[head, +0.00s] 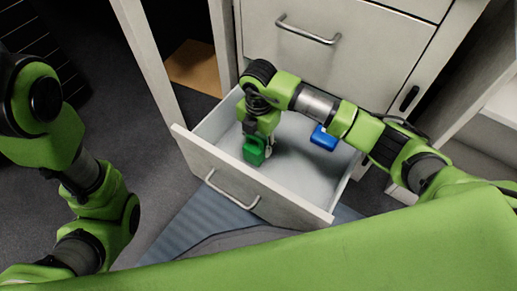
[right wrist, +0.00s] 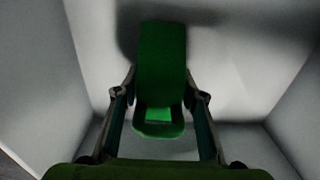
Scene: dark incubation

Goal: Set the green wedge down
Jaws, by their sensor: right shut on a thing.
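The green wedge (head: 254,151) is inside the open lower drawer (head: 232,182), towards its left part. My right gripper (head: 262,146) points down into the drawer and is shut on the wedge. In the right wrist view the wedge (right wrist: 161,70) stands between the two fingers of the right gripper (right wrist: 160,108), with the pale drawer floor beyond it. I cannot tell whether the wedge touches the floor. My left arm shows at the left of the head view, but its gripper is not in view.
A blue block (head: 323,138) lies in the drawer towards the back right, below my right forearm. Between it and the wedge the drawer floor is bare. A closed drawer with a metal handle (head: 308,31) is above. A blue mat (head: 190,226) lies on the floor in front.

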